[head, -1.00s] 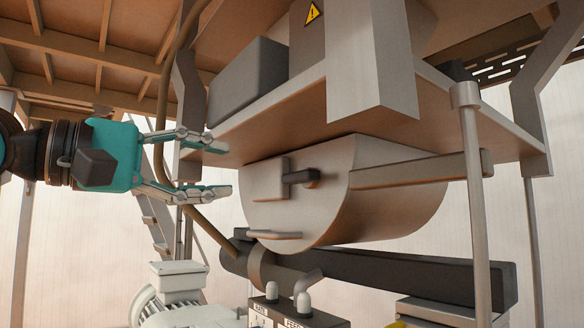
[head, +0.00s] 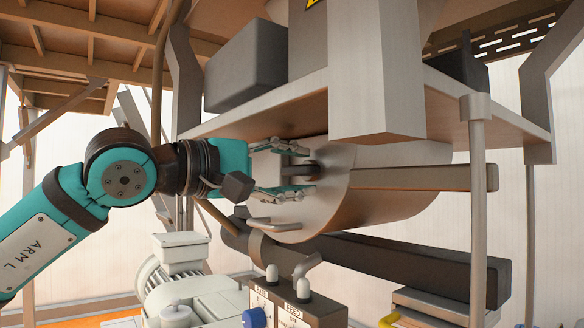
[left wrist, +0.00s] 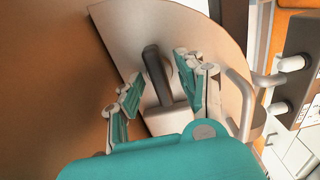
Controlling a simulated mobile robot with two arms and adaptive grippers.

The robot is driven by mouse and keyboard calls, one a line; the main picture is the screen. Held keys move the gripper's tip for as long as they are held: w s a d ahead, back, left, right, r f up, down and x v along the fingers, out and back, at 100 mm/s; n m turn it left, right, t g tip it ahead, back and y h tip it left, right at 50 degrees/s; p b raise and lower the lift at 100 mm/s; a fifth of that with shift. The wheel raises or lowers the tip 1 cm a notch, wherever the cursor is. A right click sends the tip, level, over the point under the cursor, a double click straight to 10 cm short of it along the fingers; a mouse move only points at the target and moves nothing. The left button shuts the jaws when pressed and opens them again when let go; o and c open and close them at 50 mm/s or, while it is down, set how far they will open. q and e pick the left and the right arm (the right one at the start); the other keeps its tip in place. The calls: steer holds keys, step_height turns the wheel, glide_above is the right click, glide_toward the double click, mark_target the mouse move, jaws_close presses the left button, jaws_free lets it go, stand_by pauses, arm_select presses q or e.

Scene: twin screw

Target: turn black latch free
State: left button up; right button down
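The black latch (head: 314,168) is a short dark handle on the flat end face of a rounded metal housing (head: 375,208), under a shelf. In the left wrist view the latch (left wrist: 154,72) stands out from a pale block (left wrist: 170,118). My left gripper (head: 298,173) is in front of that face, with one finger above and one below the latch. In the left wrist view its open fingers (left wrist: 158,72) lie on either side of the latch, with gaps visible; I cannot tell whether either touches it. My right gripper is not in view.
The shelf (head: 270,122) is close above my left gripper. A bent metal handle (head: 272,224) sticks out just below it. A control box (head: 290,302) with knobs and a pale motor (head: 185,280) stand lower down. A post (head: 478,200) stands at the right.

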arm_select(q)
jaws_close()
steer(key=n+b, duration=0.1)
steer(key=b, duration=0.1)
steer(key=n+b, duration=0.1)
steer(key=n, duration=0.1)
steer(key=shift+f+b, duration=0.25)
steer(key=shift+b, duration=0.1)
steer(key=n+b, duration=0.2)
steer(key=shift+n, duration=0.4)
steer(key=n+b, duration=0.3)
steer(key=n, duration=0.3)
steer(key=shift+r+b, duration=0.1)
steer(key=shift+b, duration=0.3)
steer(key=n+b, duration=0.1)
steer(key=n, duration=0.2)
steer(key=shift+n, duration=0.3)
steer(key=shift+r+n+b, duration=0.15)
steer(key=shift+n+b, duration=0.55)
steer(key=shift+n, duration=0.5)
